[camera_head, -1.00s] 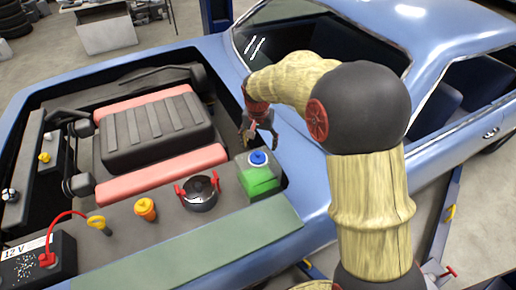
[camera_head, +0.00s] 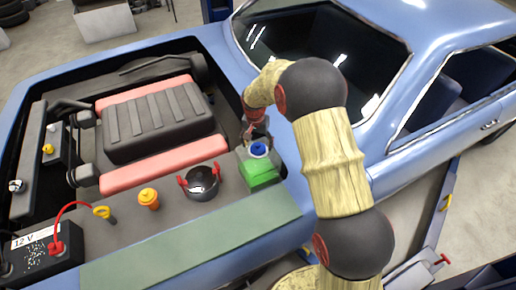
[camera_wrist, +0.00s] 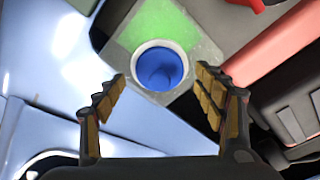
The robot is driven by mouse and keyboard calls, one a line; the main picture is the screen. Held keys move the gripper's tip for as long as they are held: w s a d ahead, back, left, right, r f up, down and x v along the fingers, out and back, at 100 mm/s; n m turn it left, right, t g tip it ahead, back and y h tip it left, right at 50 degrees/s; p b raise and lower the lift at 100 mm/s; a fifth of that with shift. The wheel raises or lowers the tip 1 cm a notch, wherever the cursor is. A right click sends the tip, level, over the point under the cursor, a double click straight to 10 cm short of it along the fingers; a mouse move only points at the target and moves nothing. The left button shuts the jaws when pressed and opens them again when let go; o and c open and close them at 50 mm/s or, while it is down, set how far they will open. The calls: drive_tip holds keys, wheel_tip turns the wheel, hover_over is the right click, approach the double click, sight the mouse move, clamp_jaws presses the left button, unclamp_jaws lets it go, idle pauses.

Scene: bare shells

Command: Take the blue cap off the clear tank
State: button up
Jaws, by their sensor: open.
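The blue cap (camera_head: 258,149) sits on top of the clear tank (camera_head: 243,157), which holds green fluid, at the right end of the engine bay. In the wrist view the cap (camera_wrist: 160,68) shows as a blue round inside a pale ring, with the green of the tank (camera_wrist: 158,25) behind it. My gripper (camera_wrist: 165,88) is open and empty. Its fingers stand on either side of the cap in the wrist view; I see no contact. In the head view my gripper (camera_head: 254,133) is just behind the cap and partly hidden by my arm.
Further left are an orange cap (camera_head: 149,198), a yellow dipstick ring (camera_head: 102,212) and a battery (camera_head: 40,255). The blue car body (camera_head: 290,165) borders the tank on the right.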

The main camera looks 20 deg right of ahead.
drive_tip(key=shift+f, duration=0.4)
drive_tip(key=shift+c, duration=0.9)
drive_tip(key=c, duration=1)
drive_tip(key=shift+r, duration=0.1)
